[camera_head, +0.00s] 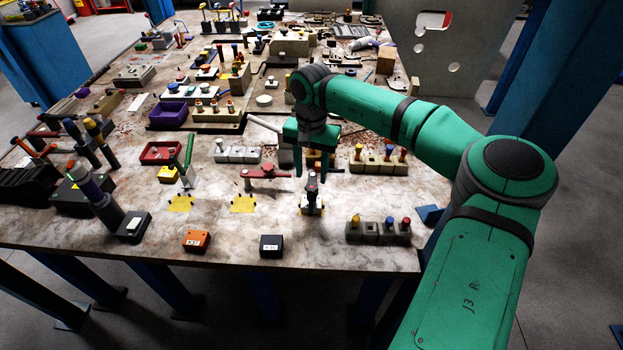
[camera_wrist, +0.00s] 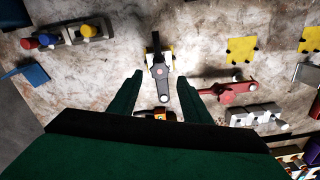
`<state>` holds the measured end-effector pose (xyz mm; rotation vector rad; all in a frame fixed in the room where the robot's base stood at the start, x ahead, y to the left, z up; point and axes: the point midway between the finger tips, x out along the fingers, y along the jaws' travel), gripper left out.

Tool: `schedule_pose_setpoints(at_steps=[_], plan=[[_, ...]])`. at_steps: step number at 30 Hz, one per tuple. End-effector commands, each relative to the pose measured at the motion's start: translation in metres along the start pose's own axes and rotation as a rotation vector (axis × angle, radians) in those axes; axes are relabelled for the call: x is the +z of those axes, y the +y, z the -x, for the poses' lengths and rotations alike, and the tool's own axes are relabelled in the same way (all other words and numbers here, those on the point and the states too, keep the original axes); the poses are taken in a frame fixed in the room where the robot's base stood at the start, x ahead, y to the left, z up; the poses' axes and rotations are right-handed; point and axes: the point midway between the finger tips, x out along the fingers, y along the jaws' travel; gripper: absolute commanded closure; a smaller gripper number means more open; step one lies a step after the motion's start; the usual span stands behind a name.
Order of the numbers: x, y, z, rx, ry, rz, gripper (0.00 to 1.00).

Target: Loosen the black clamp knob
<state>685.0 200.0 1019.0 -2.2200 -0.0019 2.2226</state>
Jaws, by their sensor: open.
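The black clamp (camera_head: 312,196) stands upright on a yellow-marked base near the front middle of the table. Its dark top, which I take for the knob (camera_wrist: 159,71), has a small pale spot in the wrist view. A grey arm with a round pale end reaches from it towards my gripper body. My gripper (camera_head: 311,170) hangs pointing down over the clamp, fingers spread and empty. In the wrist view the open fingers (camera_wrist: 160,80) lie on either side of the clamp. I cannot tell how much height separates them from the knob.
A red clamp (camera_head: 264,172) stands close by on the left. Button blocks (camera_head: 378,232) are at the right front, with another row (camera_head: 378,163) behind. Orange (camera_head: 196,241) and black (camera_head: 271,246) boxes sit at the front edge. Yellow mats (camera_head: 243,204) lie flat to the left.

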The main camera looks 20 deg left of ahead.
Motion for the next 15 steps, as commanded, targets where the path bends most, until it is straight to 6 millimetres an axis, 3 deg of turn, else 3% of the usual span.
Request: schedule_pose_setpoints(at_steps=[6,15], plan=[[0.0,0.0,0.041,0.0,0.002,0.0,0.56],[0.001,-0.003,0.066,0.0,-0.001,0.005,0.56]])
